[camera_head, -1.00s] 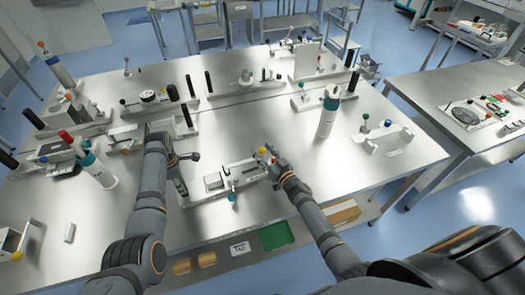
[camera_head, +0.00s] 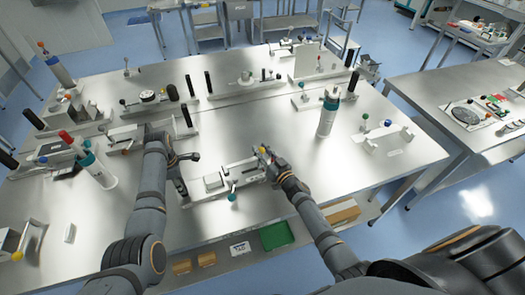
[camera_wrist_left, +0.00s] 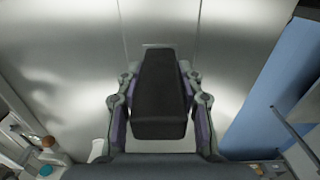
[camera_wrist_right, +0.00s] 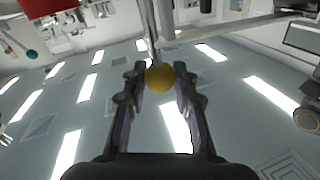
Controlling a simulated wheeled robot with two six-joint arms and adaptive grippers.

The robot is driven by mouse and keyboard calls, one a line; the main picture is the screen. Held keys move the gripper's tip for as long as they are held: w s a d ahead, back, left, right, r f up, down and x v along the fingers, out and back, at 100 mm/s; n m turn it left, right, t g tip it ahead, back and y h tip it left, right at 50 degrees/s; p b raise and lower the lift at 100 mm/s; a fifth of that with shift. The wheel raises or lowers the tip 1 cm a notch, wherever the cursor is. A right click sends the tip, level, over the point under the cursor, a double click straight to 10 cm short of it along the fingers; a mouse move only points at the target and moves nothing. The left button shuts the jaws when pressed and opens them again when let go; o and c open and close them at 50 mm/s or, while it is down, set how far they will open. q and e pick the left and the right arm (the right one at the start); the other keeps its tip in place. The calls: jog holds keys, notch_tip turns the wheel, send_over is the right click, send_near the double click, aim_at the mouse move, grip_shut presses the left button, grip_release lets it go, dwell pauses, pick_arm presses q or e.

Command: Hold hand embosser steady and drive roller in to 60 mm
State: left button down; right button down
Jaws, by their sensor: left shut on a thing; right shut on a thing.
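The hand embosser (camera_head: 216,183) appears to be the low pale fixture with a white block at the table's front middle. A teal knob (camera_head: 232,197) sits on its front side. My left gripper (camera_wrist_left: 158,76) is shut on a black upright handle (camera_wrist_left: 160,105) at the fixture's left end; its fingers flank the handle in the left wrist view. My right gripper (camera_wrist_right: 160,80) is shut on a yellow ball knob (camera_wrist_right: 159,78) at the fixture's right end, also visible in the head view (camera_head: 262,148). The roller and any millimetre scale cannot be made out.
A white bottle with a teal collar (camera_head: 328,112) stands right of the fixture, and another bottle (camera_head: 98,168) stands to its left. Similar fixtures (camera_head: 154,98) line the back of the steel table (camera_head: 290,185). A green tray (camera_head: 276,235) sits below the front edge.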

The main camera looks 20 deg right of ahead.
aim_at(248, 161)
pick_arm(q)
jog(key=shift+s+d+f, duration=0.1)
jog(key=shift+s+f, duration=0.3)
jog(key=shift+f, duration=0.15)
pick_arm(e)
jog(key=a, duration=0.6)
jog(key=shift+s+f, duration=0.1)
jog(key=shift+s, duration=0.1)
jog(key=c, duration=1)
grip_release()
jog(key=v, duration=1.2)
jog(key=shift+s+d, duration=0.1)
jog(key=shift+s, duration=0.1)
pick_arm(q)
jog(key=shift+w+r+p, duration=0.15)
jog(key=shift+r+p, duration=0.15)
jog(key=shift+p, duration=0.25)
pick_arm(e)
jog(key=shift+w+r, duration=0.2)
jog(key=shift+r, duration=0.3)
